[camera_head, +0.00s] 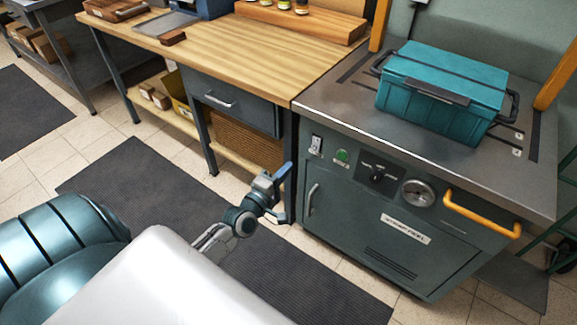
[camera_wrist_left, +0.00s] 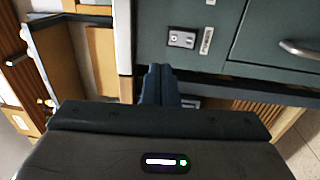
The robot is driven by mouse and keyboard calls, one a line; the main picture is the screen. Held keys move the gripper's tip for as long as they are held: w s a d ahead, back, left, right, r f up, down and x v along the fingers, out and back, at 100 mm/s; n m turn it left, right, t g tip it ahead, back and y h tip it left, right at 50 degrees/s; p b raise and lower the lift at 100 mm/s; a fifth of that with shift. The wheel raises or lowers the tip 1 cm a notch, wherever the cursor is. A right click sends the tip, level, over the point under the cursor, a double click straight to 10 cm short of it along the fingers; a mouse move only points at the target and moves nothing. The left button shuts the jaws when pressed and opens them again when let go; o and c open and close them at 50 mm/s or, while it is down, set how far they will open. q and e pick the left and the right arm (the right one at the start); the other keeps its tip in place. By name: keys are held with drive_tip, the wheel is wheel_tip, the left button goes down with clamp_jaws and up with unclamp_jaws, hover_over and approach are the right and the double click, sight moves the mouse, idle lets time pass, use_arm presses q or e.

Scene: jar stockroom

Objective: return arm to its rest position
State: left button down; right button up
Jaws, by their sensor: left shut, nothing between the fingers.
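My left gripper (camera_head: 284,178) is in the middle of the head view, in front of the gap between the wooden workbench and the grey machine cabinet. It is above the floor mat and holds nothing. In the left wrist view its two dark fingers (camera_wrist_left: 160,85) are together, pointing toward the cabinet front. My right gripper is not in view.
The wooden workbench (camera_head: 235,55) has a drawer (camera_head: 233,100). The machine cabinet (camera_head: 370,235) has a yellow handle (camera_head: 482,213) sticking out and carries a teal lidded case (camera_head: 430,110). A dark mat (camera_head: 150,190) lies on the open floor.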

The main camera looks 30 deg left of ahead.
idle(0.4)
